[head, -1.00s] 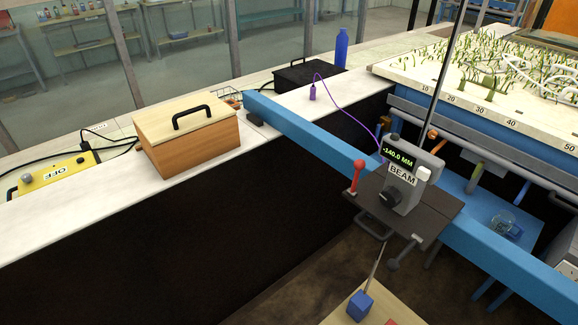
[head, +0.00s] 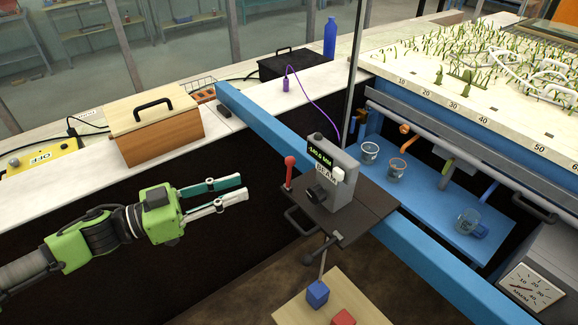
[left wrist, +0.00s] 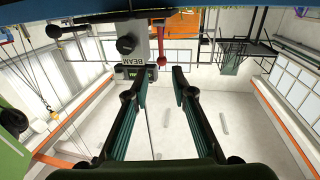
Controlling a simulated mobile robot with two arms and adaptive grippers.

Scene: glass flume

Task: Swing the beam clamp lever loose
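The grey beam unit (head: 340,180), labelled BEAM and with a lit MM readout, sits on a dark carriage plate (head: 368,216) across the blue beam (head: 268,125). A lever with a red knob (head: 290,161) stands nearly upright at the plate's left side. My left gripper (head: 244,188) is open and empty, left of the lever and apart from it, fingers pointing right. In the left wrist view, the unit (left wrist: 133,42) and the red knob (left wrist: 161,61) appear upside down beyond the open fingers (left wrist: 160,73). My right gripper is not in view.
A wooden box (head: 160,130) and a blue bottle (head: 330,38) stand on the white ledge. A rod hangs below the carriage, over a board with a blue cube (head: 317,293) and a red block (head: 343,318). Glass jars (head: 369,152) stand on a blue shelf at right.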

